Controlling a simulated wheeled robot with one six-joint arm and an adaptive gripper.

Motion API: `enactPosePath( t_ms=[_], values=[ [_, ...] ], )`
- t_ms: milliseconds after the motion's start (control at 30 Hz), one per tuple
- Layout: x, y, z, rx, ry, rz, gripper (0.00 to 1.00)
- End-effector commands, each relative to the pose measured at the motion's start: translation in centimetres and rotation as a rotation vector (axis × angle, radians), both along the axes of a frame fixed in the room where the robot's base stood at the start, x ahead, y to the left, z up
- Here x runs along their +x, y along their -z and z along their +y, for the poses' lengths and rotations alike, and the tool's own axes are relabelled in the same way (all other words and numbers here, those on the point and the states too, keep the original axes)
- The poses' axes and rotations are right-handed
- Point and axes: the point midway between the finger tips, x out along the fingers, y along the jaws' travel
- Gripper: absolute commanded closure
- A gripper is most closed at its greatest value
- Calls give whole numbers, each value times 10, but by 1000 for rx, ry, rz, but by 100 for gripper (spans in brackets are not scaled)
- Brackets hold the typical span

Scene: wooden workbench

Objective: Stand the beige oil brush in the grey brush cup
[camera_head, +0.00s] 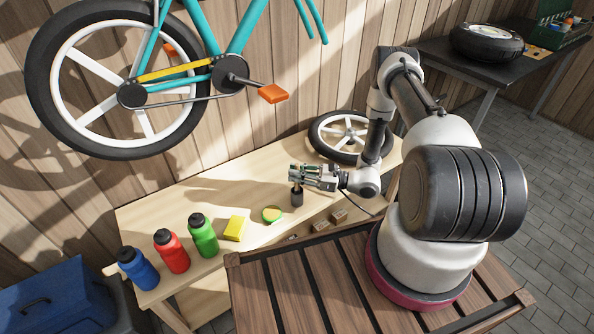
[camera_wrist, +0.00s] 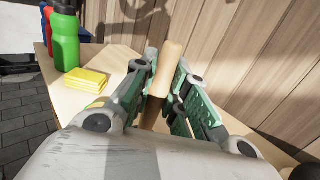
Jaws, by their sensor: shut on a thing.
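The beige oil brush (camera_wrist: 170,66) is between the fingers of my gripper (camera_wrist: 170,95) in the wrist view, its rounded handle end sticking up past them. My gripper (camera_head: 300,175) is shut on it above the workbench in the head view, where the fingers mostly hide the brush. A dark grey cylinder (camera_head: 297,197), apparently the brush cup, shows directly below the fingers. I cannot tell whether the brush's lower end is inside it. The cup cannot be made out in the wrist view.
A green and yellow round item (camera_head: 272,214), yellow sponge (camera_head: 235,228) and green (camera_head: 202,236), red (camera_head: 171,252) and blue (camera_head: 138,268) bottles stand left on the workbench (camera_head: 165,215). A wheel (camera_head: 350,135) is behind my gripper. Small brown blocks (camera_head: 338,215) lie near the front edge.

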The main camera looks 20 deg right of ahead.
Motion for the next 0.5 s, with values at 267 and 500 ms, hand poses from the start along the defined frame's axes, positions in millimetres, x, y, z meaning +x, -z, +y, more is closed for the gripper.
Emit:
enactPosePath(
  t_ms=[267, 500],
  values=[
    [0, 1, 0, 0, 0, 0, 100],
    [0, 1, 0, 0, 0, 0, 60]
  ],
)
